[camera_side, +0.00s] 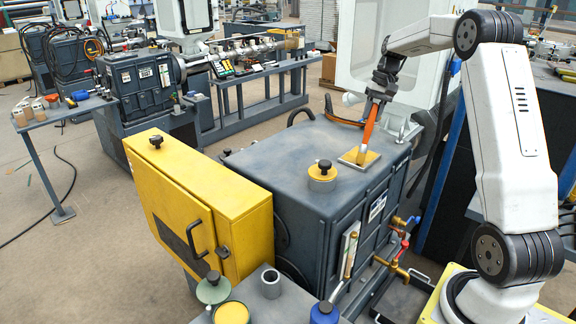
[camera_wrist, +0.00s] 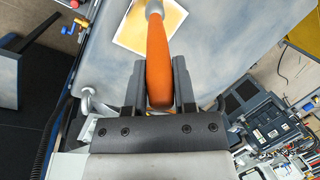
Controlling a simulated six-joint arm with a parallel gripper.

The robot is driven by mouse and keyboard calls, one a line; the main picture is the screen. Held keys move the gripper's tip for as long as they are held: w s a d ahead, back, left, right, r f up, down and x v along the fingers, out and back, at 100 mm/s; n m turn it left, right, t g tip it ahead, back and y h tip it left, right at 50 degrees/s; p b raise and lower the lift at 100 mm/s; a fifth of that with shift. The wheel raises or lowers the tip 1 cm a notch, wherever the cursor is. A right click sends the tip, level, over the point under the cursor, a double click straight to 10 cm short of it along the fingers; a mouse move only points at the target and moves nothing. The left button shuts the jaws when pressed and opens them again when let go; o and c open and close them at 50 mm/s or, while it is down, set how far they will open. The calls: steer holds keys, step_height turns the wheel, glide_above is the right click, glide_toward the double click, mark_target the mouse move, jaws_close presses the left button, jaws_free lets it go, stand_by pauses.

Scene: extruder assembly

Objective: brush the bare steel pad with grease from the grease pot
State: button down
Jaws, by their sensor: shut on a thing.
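My gripper (camera_side: 376,97) is shut on the orange handle of a brush (camera_side: 370,125) above the grey machine top. The brush slants down, its head end at the pad (camera_side: 348,159). In the wrist view the handle (camera_wrist: 158,60) runs between my gripper's fingers (camera_wrist: 157,75) to a grey collar; the bristles are out of frame there. The pad (camera_wrist: 135,38) is a flat square with an amber-tan face and a pale border. Whether the bristles touch it is hard to tell. An open pot with a yellow top surface (camera_side: 232,313), likely the grease pot, stands at the lower front.
A yellow cabinet (camera_side: 200,190) adjoins the machine. A green lid-like part (camera_side: 213,290), a grey cup (camera_side: 270,283) and a blue container (camera_side: 324,313) stand near the pot.

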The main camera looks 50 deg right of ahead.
steer(key=shift+s+a+f, duration=0.1)
steer(key=shift+a+f, duration=0.1)
steer(key=shift+a, duration=0.15)
steer(key=shift+w+a+v, duration=0.1)
steer(key=shift+a+v, duration=0.1)
steer(key=shift+v, duration=0.85)
steer(key=shift+w+a+v, duration=0.1)
steer(key=shift+a+v, duration=0.15)
steer(key=shift+v, duration=0.75)
steer(key=shift+w+a+v, duration=0.1)
steer(key=shift+a+v, duration=0.1)
steer(key=shift+v, duration=0.85)
steer(key=shift+r, duration=0.35)
steer(key=shift+r, duration=1.35)
